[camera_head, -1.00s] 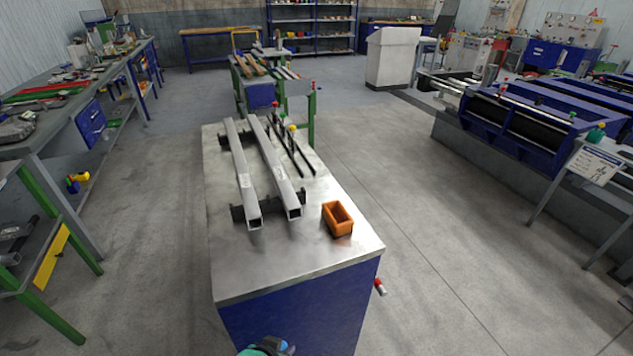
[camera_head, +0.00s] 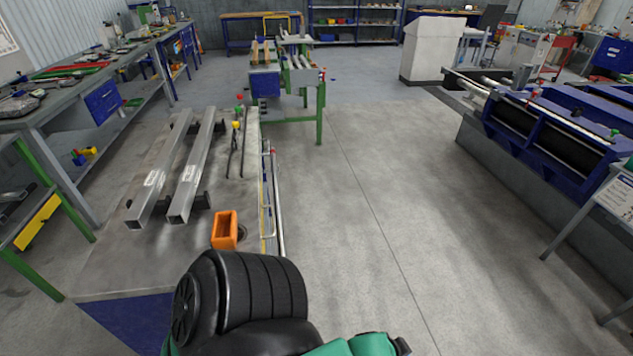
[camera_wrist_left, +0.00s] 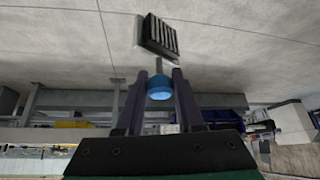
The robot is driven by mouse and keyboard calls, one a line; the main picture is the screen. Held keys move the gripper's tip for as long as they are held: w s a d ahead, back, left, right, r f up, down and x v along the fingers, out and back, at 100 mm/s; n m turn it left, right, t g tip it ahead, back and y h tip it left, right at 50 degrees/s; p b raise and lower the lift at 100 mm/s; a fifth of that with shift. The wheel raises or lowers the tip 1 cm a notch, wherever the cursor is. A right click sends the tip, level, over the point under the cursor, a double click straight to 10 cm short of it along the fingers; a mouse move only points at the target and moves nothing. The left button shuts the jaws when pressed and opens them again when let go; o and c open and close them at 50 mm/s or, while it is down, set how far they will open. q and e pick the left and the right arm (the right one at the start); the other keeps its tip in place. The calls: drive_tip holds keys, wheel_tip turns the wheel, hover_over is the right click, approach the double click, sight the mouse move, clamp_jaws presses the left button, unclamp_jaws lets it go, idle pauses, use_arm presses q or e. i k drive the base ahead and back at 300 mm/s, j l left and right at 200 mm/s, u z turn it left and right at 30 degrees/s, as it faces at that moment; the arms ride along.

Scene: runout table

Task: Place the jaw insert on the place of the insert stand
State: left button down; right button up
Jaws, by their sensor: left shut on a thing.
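The jaw insert (camera_wrist_left: 161,37) shows in the left wrist view as a dark block with pale grooves on a short grey stem with a blue knob (camera_wrist_left: 160,87). My left gripper (camera_wrist_left: 161,78) is shut on it; the knob and stem sit between the two dark fingers and the grooved block sticks out past the tips. In the head view only links of my own arm show at the bottom; the gripper and insert do not show there. I cannot make out the insert stand in either view. My right gripper is not in view.
A metal-topped table (camera_head: 120,265) stands at the left, bearing two square tubes (camera_head: 194,168), an orange box (camera_head: 225,230) and thin dark rods with coloured knobs. Long rails (camera_head: 274,205) run along its right side. Open floor (camera_head: 365,190) lies to the right, before blue machines (camera_head: 560,125).

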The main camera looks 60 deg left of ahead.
sight(236, 166)
drive_tip(key=i+l+u, duration=0.2)
drive_tip(key=i, duration=0.25)
drive_tip(key=i+l+u, duration=0.15)
drive_tip(key=i, duration=0.3)
drive_tip(key=i+j+u, duration=0.1)
drive_tip(key=u, duration=0.35)
drive_tip(key=i+j+u, duration=0.1)
drive_tip(key=u, duration=0.35)
drive_tip(key=i+u, duration=0.25)
drive_tip(key=u, duration=0.2)
drive_tip(key=i+l+u, duration=0.1)
drive_tip(key=u, duration=0.3)
drive_tip(key=i+l+u, duration=0.1)
drive_tip(key=u, duration=0.35)
drive_tip(key=i+l+u, duration=0.15)
drive_tip(key=u, duration=0.3)
drive_tip(key=i+l, duration=0.05)
drive_tip(key=i, duration=0.05)
